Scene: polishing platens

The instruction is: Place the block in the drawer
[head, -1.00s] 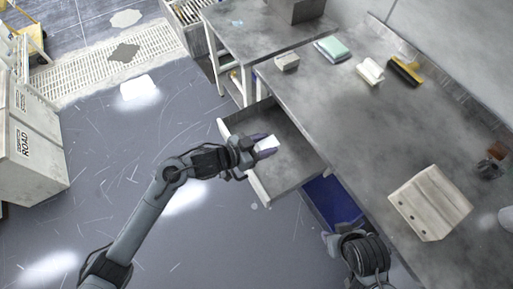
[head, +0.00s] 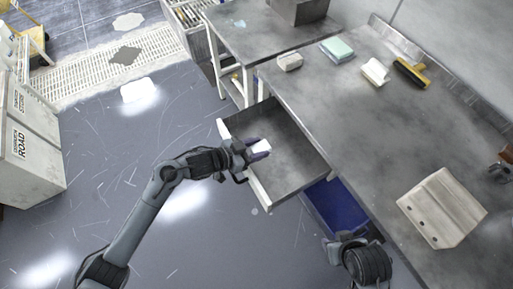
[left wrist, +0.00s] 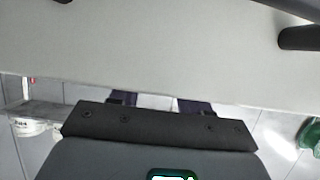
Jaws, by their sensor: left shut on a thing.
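A small white block (head: 262,146) is held between the dark purple fingers of my left gripper (head: 258,147). The gripper is shut on it, just inside the front of the open grey drawer (head: 298,158). The gripper reaches over the drawer's pale front edge, and I cannot tell whether the block touches the drawer floor. In the left wrist view a broad pale panel (left wrist: 150,50), seemingly the drawer front, covers the fingertips and hides the block. My right gripper is not in view; only a dark part of my own arm shows at the bottom.
The grey workbench (head: 340,110) is right of the drawer. A blue bin (head: 338,207) sits below the drawer. Floor at left is open.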

